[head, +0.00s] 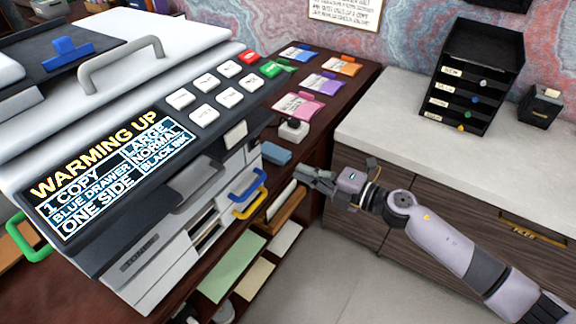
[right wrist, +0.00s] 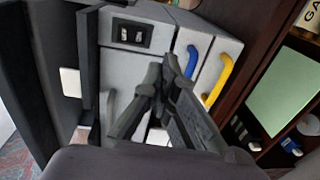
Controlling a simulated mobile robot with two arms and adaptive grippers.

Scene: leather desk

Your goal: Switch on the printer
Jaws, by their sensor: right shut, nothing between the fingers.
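The printer (head: 150,262) is a large grey and white machine on the left in the head view. Its lit display (head: 110,175) reads "WARMING UP", with "1 COPY", "BLUE DRAWER" and "ONE SIDE" below. In the right wrist view a black switch panel (right wrist: 131,34) with two pale parts sits on the printer's side. My right gripper (head: 303,175) is beside the printer's right end, shut and empty. Its closed fingertips (right wrist: 170,68) show below and right of the switch panel in the wrist view; I cannot tell whether they touch the printer. My left gripper is not in view.
Blue (head: 247,185) and yellow (head: 250,204) drawer handles stick out near my right gripper. Shelves with papers (head: 228,265) lie below. A pale counter (head: 410,118) with a black organizer (head: 476,75) stands right; floor shows between.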

